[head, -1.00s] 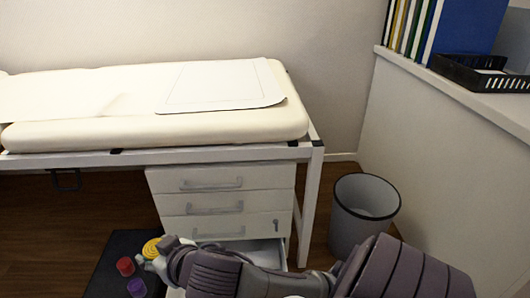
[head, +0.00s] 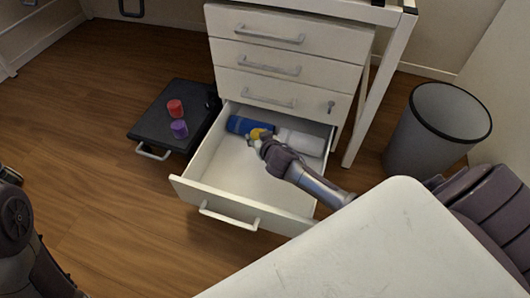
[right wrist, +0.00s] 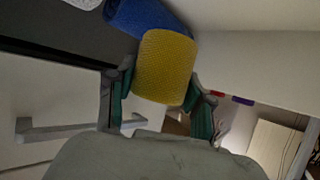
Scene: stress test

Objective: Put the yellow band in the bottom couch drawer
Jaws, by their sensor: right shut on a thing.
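The yellow band (head: 259,132) is a small yellow roll. It is held in my right gripper (head: 256,140), over the back part of the open bottom drawer (head: 235,176) of the white couch cabinet. In the right wrist view the yellow band (right wrist: 165,66) sits between the two fingers, with a blue roll (right wrist: 148,17) right behind it. In the head view the blue roll (head: 241,125) lies at the back of the drawer, beside a white roll (head: 302,142). I cannot tell whether the band touches the drawer floor or the rolls. My left gripper is not in view.
A red roll (head: 175,108) and a purple roll (head: 179,129) stand on a dark step (head: 152,127) left of the drawer. A grey bin (head: 432,135) stands to the right, past the couch leg (head: 378,95). The front of the drawer is empty.

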